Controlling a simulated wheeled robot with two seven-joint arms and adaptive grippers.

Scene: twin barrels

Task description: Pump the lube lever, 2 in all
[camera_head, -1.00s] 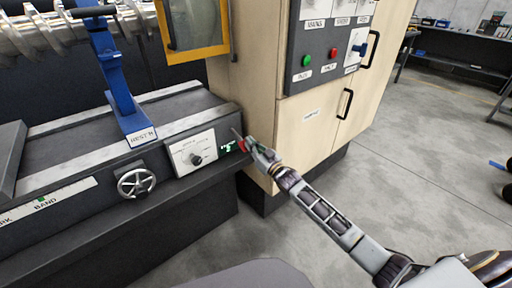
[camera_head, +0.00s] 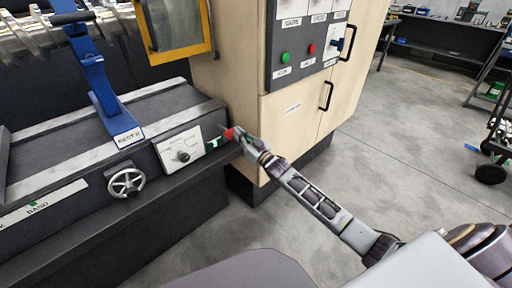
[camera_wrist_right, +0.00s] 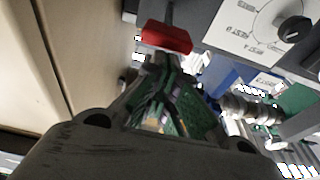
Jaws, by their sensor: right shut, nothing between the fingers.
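The lube lever has a red grip (camera_head: 229,133) on a thin dark stem, at the right end of the machine bed beside the cabinet. The red grip also shows in the right wrist view (camera_wrist_right: 167,38), just beyond the fingertips. My right gripper (camera_head: 240,138) is shut and empty, its tips at the red grip; whether they touch it I cannot tell. The same gripper fills the lower middle of the right wrist view (camera_wrist_right: 160,70). A green label (camera_head: 213,143) sits just left of the lever. My left gripper is not in view.
A white dial panel (camera_head: 180,149) and a handwheel (camera_head: 126,183) are on the bed front. A blue rest (camera_head: 105,95) stands on the bed. The beige cabinet (camera_head: 290,125) rises right behind my gripper. Grey floor (camera_head: 410,150) is open to the right.

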